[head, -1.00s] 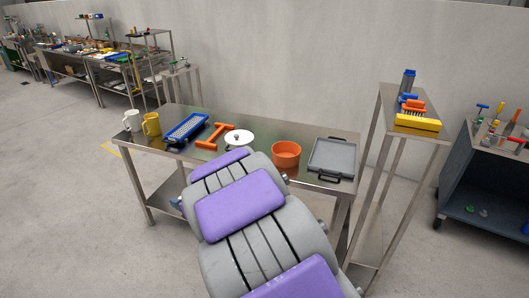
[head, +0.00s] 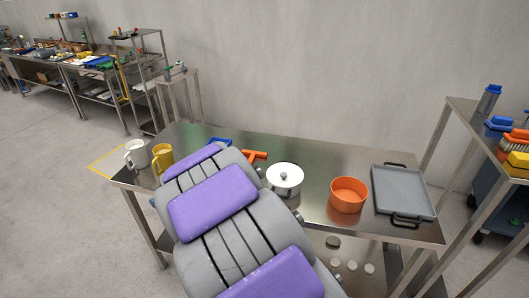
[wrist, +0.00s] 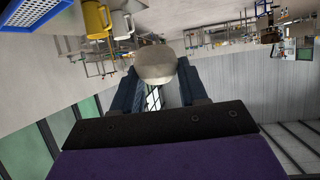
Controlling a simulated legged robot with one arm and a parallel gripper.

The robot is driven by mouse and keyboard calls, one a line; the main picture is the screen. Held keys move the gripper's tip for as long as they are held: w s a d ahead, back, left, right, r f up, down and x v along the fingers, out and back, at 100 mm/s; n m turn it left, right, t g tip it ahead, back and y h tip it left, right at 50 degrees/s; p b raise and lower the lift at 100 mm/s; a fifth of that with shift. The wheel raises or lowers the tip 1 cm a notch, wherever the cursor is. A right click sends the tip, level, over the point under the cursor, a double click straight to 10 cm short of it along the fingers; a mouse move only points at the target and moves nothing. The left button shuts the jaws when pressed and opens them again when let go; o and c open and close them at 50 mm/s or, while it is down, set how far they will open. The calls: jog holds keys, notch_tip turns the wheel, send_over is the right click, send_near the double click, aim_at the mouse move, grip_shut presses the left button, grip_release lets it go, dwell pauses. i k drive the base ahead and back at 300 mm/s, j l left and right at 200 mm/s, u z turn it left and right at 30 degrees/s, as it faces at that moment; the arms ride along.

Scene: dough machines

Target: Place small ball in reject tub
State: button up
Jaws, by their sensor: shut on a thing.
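In the wrist view my gripper (wrist: 160,82) is shut on a small pale grey ball (wrist: 155,62), which sits between the fingertips. The gripper and ball are hidden in the head view, where my arm covers the front left of the table. An orange round tub (head: 348,195), the only open tub I see, stands on the steel table (head: 330,152) right of the middle. I cannot read any label on it. The ball is apart from this tub.
A white mug (head: 136,155) and yellow mug (head: 162,157) stand at the left end. A tall stand (head: 462,120) is at right. Pale round pieces (head: 352,266) lie below.

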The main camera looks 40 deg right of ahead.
aim_at(352, 199)
jog(key=i+z, duration=0.1)
jog(key=i, duration=0.7)
jog(key=i+j+z, duration=0.1)
jog(key=i, duration=0.7)
jog(key=i+j+z, duration=0.15)
jog(key=z, duration=3.6)
